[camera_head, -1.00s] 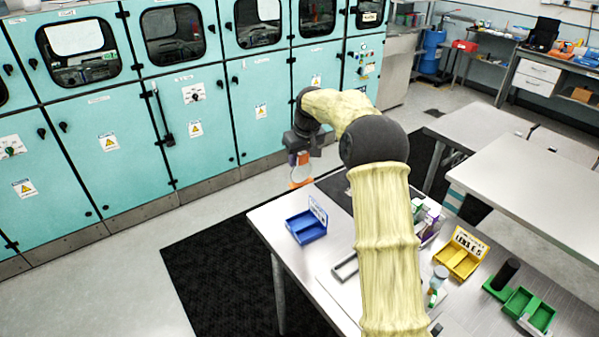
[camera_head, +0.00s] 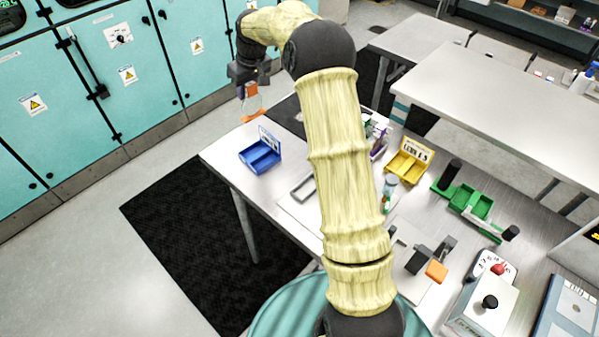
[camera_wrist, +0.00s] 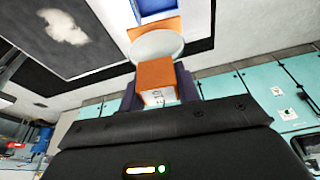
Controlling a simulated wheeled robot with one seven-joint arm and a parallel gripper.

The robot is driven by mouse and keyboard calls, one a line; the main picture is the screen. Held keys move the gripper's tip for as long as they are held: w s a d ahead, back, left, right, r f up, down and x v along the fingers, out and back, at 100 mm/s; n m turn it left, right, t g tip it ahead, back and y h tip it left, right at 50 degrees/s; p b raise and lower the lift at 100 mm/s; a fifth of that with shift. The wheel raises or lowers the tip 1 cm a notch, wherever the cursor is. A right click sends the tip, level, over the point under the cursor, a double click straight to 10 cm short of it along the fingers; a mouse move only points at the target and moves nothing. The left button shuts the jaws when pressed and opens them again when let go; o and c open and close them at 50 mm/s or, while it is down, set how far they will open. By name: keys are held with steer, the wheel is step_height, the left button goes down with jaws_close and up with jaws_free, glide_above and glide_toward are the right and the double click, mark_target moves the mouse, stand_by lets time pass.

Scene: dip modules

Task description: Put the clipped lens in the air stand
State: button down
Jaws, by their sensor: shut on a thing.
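My gripper (camera_head: 249,88) is shut on the orange clip (camera_wrist: 157,77), with purple-dark fingers on both sides of it. The clip holds a pale round lens (camera_wrist: 158,45). In the head view the clip (camera_head: 251,90) and lens hang beyond the table's far left edge, past the blue tray. I cannot tell which object is the air stand. A dark stand-like device with an orange block (camera_head: 436,270) stands on the near part of the table, right of my arm.
The blue tray (camera_head: 246,159) with a sign stands at the table's left corner. A yellow lens tray (camera_head: 401,173), a green holder (camera_head: 456,203) and a grey control box (camera_head: 480,311) stand right of my arm. In the wrist view, a dark panel (camera_wrist: 100,57) bears a white cloud-like patch.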

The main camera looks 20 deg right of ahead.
steer(key=s+d+f+p, duration=0.1)
steer(key=s+d+f, duration=0.2)
steer(key=s, duration=0.7)
steer(key=s+d+f+n+p, duration=0.1)
steer(key=s+d+f+p, duration=0.1)
steer(key=s+d, duration=0.4)
steer(key=s+f, duration=0.1)
steer(key=s, duration=0.3)
steer(key=shift+s+f+p, duration=0.15)
steer(key=shift+p, duration=0.15)
steer(key=shift+f+p, duration=0.6)
steer(key=shift+f, duration=2.3)
steer(key=shift+f+p, duration=0.5)
steer(key=shift+f, duration=1.6)
